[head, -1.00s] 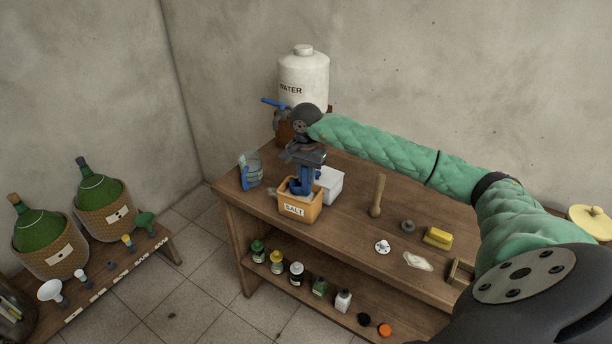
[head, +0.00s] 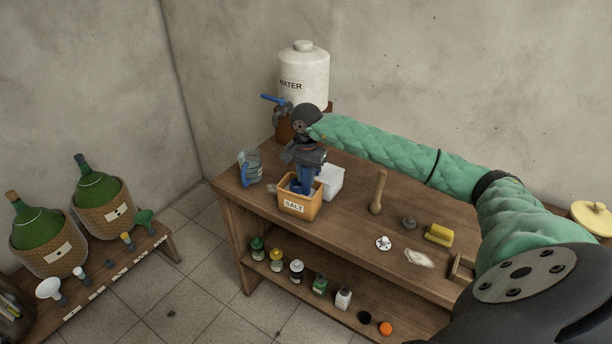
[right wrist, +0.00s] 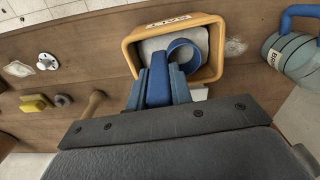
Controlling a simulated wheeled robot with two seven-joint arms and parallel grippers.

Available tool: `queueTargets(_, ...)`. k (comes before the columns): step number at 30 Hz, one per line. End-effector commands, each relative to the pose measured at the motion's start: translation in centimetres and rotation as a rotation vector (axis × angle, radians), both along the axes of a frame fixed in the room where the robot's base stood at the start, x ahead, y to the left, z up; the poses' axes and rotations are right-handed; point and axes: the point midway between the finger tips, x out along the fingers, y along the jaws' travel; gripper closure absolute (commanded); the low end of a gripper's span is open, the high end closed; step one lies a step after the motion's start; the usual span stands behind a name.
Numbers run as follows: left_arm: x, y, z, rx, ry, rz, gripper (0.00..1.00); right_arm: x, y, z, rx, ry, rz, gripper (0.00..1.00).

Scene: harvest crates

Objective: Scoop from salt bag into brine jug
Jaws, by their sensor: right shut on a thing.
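The salt container is an orange open box (head: 299,206) with a SALT label, at the left part of the bench. In the right wrist view, pale salt lies in the box (right wrist: 200,17). My right gripper (head: 305,174) is over the box, pointing down, shut on the handle of a blue scoop (right wrist: 158,78). The scoop's round cup (right wrist: 185,54) is inside the box's opening, at the salt; how deep it sits I cannot tell. The clear brine jug (head: 254,168) with a blue handle stands upright left of the box and also shows in the right wrist view (right wrist: 288,57). My left gripper is not in view.
A white container (head: 331,181) stands close behind the salt box. The white water tank (head: 304,77) with a blue tap is at the back. A wooden pestle (head: 377,192) and a yellow sponge (head: 438,235) are to the right. Some spilled salt (right wrist: 236,47) lies between box and jug.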

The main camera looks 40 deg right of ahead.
Motion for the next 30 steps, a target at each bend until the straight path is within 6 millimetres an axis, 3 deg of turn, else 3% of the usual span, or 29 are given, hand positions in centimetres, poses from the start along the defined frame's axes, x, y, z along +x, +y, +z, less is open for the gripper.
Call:
queueTargets(11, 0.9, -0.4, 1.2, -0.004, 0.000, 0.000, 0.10, 0.0, 0.0, -0.3, 0.000, -0.001, 0.000, 1.00)
queueTargets(30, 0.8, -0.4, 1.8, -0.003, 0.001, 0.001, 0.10, 0.0, 0.0, 3.7, 0.000, -0.001, 0.000, 1.00)
